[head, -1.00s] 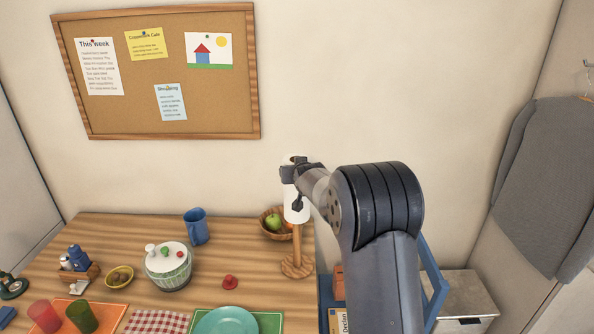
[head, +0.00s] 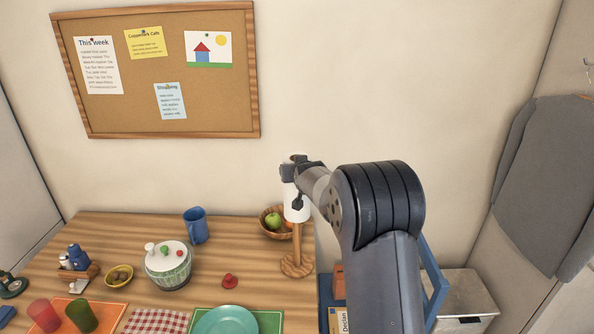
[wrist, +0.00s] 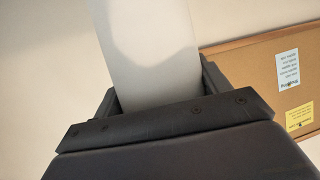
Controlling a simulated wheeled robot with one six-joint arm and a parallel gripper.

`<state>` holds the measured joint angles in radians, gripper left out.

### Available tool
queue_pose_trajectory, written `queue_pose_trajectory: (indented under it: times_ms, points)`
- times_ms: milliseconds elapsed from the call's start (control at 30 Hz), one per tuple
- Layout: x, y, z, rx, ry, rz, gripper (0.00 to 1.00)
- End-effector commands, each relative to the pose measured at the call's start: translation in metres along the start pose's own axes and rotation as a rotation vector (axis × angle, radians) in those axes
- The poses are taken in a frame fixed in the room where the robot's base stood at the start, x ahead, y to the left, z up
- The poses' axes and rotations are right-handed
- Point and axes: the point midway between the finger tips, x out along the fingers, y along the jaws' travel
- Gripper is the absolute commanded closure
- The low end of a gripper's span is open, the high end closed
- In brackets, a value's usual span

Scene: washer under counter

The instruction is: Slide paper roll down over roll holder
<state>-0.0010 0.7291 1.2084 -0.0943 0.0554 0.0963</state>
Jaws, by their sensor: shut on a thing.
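The white paper roll (head: 291,204) is upright in my gripper (head: 297,180), high above the table's right end. It fills the space between the jaws in the wrist view, where the roll (wrist: 148,50) stands between the two fingers of my gripper (wrist: 160,95). The wooden roll holder (head: 297,265) stands on the table, with a round base and an upright post. The post shows below the roll's lower end and runs up to it, in line with it. The post's top is hidden, so how far the roll is around it cannot be seen.
A fruit bowl (head: 270,222) stands close behind the holder. A blue jug (head: 196,226), a lidded pot (head: 168,265) and a red object (head: 229,281) are to its left. A teal plate (head: 227,321) lies in front. A blue chair (head: 434,290) is to the right.

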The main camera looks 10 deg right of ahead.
Motion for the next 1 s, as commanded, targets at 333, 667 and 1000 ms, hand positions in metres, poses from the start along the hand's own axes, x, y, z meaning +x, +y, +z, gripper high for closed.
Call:
queue_pose_trajectory:
  times_ms: [333, 667, 1000]
  points:
    - [0.000, 0.000, -0.001, 0.000, 0.001, 0.000, 0.66]
    - [0.006, 0.000, 0.014, 0.000, 0.001, 0.000, 0.66]
    - [0.015, 0.000, 0.033, 0.000, 0.001, 0.000, 0.66]
